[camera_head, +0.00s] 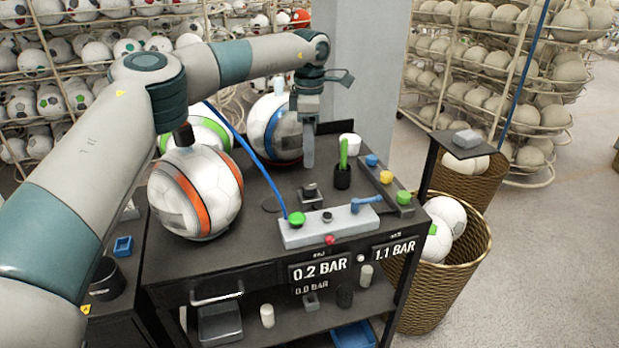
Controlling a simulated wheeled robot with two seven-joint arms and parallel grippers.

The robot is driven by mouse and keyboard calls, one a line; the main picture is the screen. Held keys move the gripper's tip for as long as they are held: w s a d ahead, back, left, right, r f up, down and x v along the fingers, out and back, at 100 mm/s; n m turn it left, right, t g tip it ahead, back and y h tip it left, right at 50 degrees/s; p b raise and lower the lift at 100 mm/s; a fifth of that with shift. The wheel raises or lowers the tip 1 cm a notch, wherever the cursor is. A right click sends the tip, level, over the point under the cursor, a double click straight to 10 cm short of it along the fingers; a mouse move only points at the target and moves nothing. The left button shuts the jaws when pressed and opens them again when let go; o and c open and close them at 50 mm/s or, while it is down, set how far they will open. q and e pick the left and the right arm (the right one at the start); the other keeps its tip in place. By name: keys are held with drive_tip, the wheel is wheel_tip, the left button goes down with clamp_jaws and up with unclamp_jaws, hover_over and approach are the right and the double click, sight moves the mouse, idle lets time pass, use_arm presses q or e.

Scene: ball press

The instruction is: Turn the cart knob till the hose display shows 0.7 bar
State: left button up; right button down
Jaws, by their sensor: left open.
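A black cart (255,250) stands in front of me with a grey control block (312,232) near its front edge. The block carries a green knob (296,218), a small dark knob, a red button (330,239) and a blue lever (366,202). I cannot tell which one is the cart knob. The left front display (320,270) reads 0.2 BAR, with a smaller 0.0 BAR below it. The right display (394,249) reads 1.1 BAR. Their small labels are too blurred to read. My left gripper (308,150) is open and empty, pointing down above the cart's back, behind the block. My right gripper is out of view.
A ball with orange stripes (195,195), one with green and one with blue stripes (275,128) stand on the cart's left and back. A blue hose (262,172) runs to the block. A black cup (342,178) and a strip of coloured buttons (385,185) stand right.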

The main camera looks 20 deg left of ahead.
sight(309, 186)
use_arm(q)
wheel_tip(309, 186, down, 9)
drive_tip(key=p, duration=0.3)
drive_tip(key=shift+f, duration=0.15)
drive_tip(key=shift+f+p, duration=0.3)
drive_tip(key=shift+f, duration=0.25)
drive_tip(key=shift+c, duration=0.5)
drive_tip(key=c, duration=1)
